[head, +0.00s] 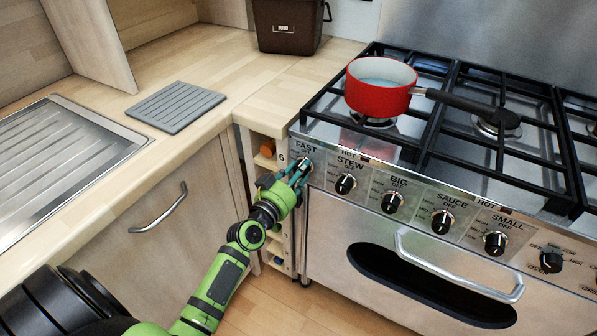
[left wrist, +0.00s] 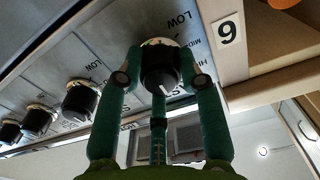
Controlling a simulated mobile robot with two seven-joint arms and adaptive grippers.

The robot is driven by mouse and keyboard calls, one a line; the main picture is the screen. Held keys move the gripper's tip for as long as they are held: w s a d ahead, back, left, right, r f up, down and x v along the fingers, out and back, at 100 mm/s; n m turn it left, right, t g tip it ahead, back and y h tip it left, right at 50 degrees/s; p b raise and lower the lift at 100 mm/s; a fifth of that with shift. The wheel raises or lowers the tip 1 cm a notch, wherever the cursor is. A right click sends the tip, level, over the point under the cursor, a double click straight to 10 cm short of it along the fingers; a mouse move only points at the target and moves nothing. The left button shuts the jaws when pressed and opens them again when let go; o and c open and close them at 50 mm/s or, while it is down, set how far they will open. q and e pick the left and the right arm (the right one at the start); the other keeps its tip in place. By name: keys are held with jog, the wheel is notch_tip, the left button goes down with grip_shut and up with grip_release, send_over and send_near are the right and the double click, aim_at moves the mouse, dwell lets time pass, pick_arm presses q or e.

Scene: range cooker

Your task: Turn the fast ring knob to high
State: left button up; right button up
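The fast ring knob (left wrist: 160,72) is a black round knob on a pale ring at the left end of the cooker's control panel. LOW, MIDDLE and HIGH marks curve beside it in the left wrist view. Its white pointer mark faces down and slightly right there, away from the HIGH mark. In the head view the fingers cover much of the knob. My right gripper does not show.
The stew knob (head: 346,184) and several other knobs line the panel to the right. The oven handle (head: 455,270) juts out below. The wooden counter (head: 215,75) is at the left.

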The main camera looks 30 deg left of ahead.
pick_arm(q)
jog(key=shift+r+n, duration=0.1)
jog(key=shift+n, duration=0.3)
jog(key=n, duration=0.4)
jog(key=shift+n+p, duration=0.4)
jog(key=n, duration=0.6)
jog(key=shift+a+p, duration=0.1)
jog(key=shift+p, duration=0.2)
jog(key=o, duration=1.1)
jog(key=shift+o, duration=0.2)
